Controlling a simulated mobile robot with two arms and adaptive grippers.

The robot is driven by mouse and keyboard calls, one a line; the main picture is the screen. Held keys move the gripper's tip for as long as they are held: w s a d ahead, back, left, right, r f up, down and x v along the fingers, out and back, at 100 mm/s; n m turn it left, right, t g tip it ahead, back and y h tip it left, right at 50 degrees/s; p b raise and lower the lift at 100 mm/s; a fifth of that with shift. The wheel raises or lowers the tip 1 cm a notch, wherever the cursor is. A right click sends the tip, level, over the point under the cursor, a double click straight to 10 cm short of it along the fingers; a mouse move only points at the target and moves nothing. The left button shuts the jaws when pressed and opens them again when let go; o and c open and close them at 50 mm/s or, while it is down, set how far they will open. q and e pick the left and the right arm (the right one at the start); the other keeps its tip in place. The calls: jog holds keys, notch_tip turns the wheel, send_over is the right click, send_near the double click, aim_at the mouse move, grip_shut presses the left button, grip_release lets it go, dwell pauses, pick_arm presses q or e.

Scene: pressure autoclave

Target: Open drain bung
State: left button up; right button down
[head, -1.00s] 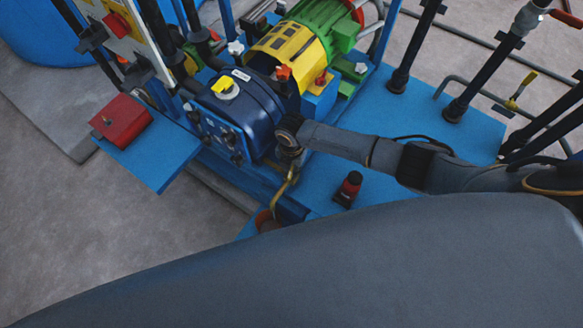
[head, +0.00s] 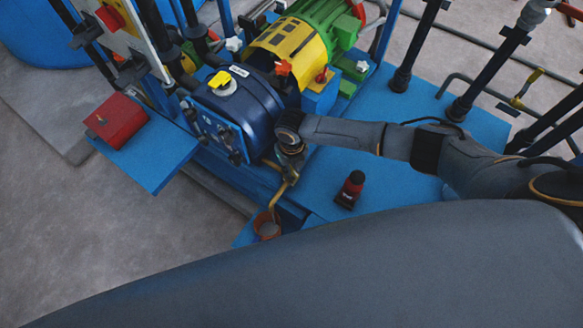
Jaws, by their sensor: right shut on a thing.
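The dark blue pump housing (head: 240,112) with a yellow cap sits at the centre of the head view. My right gripper (head: 284,168) is at the housing's lower right side, pointing down beneath its wrist. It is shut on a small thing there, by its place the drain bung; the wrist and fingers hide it. A brass-coloured drain pipe (head: 278,195) runs down from beside the gripper to an orange-rimmed cup (head: 267,226). My left gripper is not in view.
A red box (head: 115,120) sits on a blue shelf at left. A yellow and green motor (head: 300,42) is behind the housing; black posts stand at right.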

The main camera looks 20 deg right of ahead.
aim_at(292, 169)
jog(key=shift+n, duration=0.6)
jog(key=c, duration=1.3)
grip_release()
jog(key=shift+r, duration=6)
